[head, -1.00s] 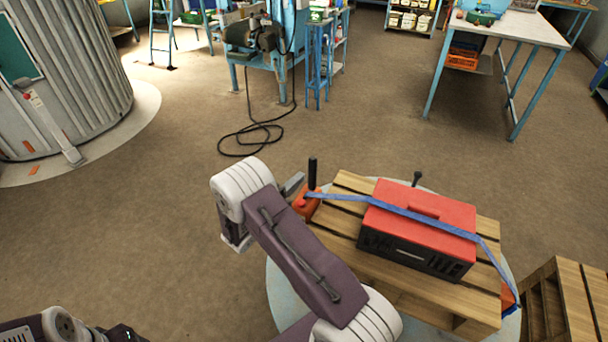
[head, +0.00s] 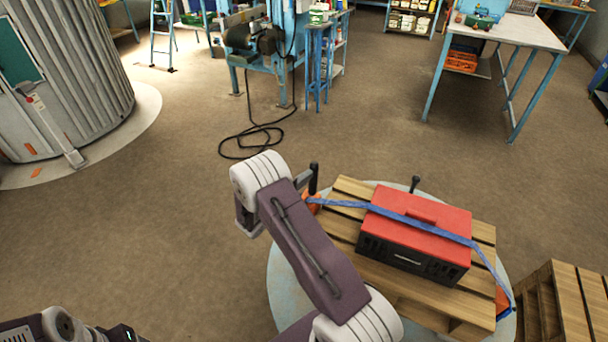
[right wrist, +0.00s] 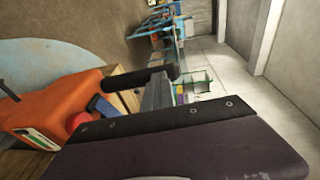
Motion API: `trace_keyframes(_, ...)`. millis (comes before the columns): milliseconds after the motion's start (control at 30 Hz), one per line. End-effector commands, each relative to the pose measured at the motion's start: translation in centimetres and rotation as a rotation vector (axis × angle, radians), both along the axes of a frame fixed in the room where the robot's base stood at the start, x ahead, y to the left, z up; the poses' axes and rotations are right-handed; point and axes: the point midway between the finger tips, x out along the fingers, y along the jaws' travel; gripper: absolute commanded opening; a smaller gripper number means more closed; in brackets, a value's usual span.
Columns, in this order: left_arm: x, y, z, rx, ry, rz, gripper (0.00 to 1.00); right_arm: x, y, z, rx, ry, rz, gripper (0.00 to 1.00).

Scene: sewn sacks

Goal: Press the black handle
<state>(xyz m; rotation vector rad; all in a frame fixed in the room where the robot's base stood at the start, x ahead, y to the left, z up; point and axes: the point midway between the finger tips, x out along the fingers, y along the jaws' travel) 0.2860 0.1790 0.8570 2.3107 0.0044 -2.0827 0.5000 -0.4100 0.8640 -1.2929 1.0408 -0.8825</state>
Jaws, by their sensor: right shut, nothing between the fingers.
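The black handle (head: 314,177) stands about upright on an orange body (head: 311,206) at the pallet's left corner. In the right wrist view the handle (right wrist: 142,78) juts from the orange body (right wrist: 55,108), beside a red button (right wrist: 79,121). My right gripper (head: 303,179) is shut and empty, close against the left side of the handle. In the right wrist view its grey fingers (right wrist: 156,94) reach to the handle; I cannot tell whether they touch. My left gripper is out of view.
A blue strap (head: 390,209) runs from the orange body over a red and black toolbox (head: 415,258) on a wooden pallet (head: 352,187). A second black handle (head: 415,184) rises behind the toolbox. Another pallet (head: 575,300) stands at right.

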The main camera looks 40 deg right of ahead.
Motion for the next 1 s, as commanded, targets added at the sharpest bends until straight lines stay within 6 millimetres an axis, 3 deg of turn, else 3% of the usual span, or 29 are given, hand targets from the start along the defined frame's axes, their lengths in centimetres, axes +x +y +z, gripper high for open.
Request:
trace_keyframes(33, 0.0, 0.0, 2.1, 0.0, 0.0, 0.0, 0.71, 0.2, -0.4, 1.4, 0.026, 0.012, -0.002, 0.0)
trace_keyframes(100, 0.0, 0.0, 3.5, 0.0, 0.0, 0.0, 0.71, 0.5, -1.0, 1.6, 0.071, 0.034, -0.002, 0.0)
trace_keyframes(400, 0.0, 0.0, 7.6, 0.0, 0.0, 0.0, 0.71, 1.6, -3.3, 1.3, 0.257, 0.13, -0.001, 0.0)
trace_keyframes(1000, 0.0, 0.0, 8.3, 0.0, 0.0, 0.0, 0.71, 2.6, -5.1, 0.4, 0.309, 0.16, 0.0, 0.0)
